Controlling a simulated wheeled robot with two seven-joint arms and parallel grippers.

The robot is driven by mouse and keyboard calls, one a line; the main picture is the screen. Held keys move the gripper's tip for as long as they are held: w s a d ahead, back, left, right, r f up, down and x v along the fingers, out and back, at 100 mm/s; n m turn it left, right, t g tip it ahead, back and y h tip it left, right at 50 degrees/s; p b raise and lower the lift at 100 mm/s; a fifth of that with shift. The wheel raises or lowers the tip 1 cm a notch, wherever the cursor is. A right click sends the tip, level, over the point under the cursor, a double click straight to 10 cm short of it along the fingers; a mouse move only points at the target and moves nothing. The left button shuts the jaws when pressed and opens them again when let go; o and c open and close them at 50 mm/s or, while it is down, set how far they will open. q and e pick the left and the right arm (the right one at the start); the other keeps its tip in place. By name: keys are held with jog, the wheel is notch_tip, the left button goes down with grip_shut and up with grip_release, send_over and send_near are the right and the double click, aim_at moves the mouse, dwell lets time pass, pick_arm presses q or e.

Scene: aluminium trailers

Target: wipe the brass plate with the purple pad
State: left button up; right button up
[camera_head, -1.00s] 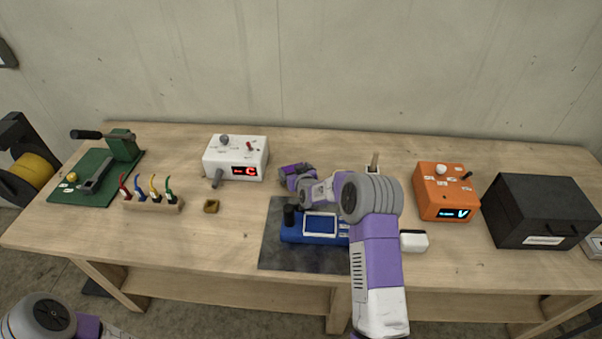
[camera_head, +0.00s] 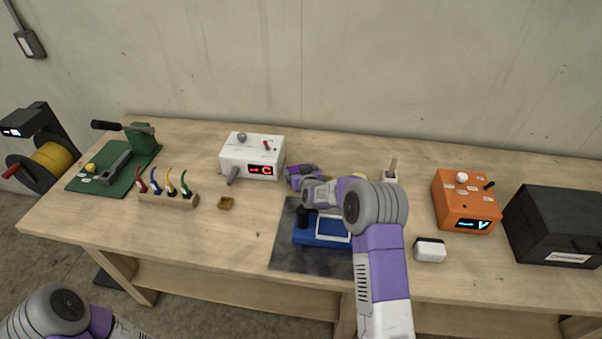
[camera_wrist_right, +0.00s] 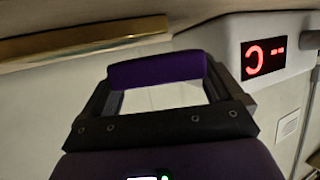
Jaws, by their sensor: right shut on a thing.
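My right gripper (camera_head: 302,175) is at the middle of the bench, just right of the white box. In the right wrist view (camera_wrist_right: 160,90) its two dark fingers are shut on the purple pad (camera_wrist_right: 157,70), which spans between their tips. A brass-coloured strip (camera_wrist_right: 85,40) shows at the upper left of the wrist view, apart from the pad in the picture; it looks like the brass plate seen nearly edge-on. I cannot make the plate out clearly in the head view, where my right arm covers part of the bench. My left gripper is out of view.
The white box (camera_head: 251,157) with a red display stands close to my right gripper. A blue device (camera_head: 313,234) on a dark mat (camera_head: 310,262) lies under my right arm. An orange box (camera_head: 464,199) and a black case (camera_head: 560,225) stand at right. The front left bench is clear.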

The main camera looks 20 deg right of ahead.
aim_at(326, 174)
jog(key=shift+s+d+f, duration=0.3)
jog(key=shift+s+d, duration=0.05)
jog(key=shift+d, duration=0.15)
jog(key=shift+s+d+r+b, duration=0.1)
jog(key=shift+s+d+b, duration=0.2)
jog(key=shift+d+b, duration=0.15)
jog(key=shift+s+d+r+b, duration=0.1)
jog(key=shift+s+d+b, duration=0.25)
jog(key=shift+d, duration=0.2)
jog(key=shift+s+d+r+b, duration=0.1)
jog(key=shift+s+d+b, duration=0.35)
jog(key=shift+d+b, duration=0.3)
jog(key=shift+s+d+r+b, duration=0.1)
jog(key=shift+s+d+b, duration=0.4)
jog(key=shift+d, duration=0.45)
jog(key=shift+s+d+f+b, duration=0.1)
jog(key=shift+s+d+b, duration=0.2)
jog(key=shift+d+b, duration=0.3)
jog(key=shift+s+d+b, duration=0.6)
jog(key=shift+d+b, duration=0.05)
jog(key=shift+d, duration=0.25)
notch_tip(326, 174, up, 6)
jog(key=p, duration=0.3)
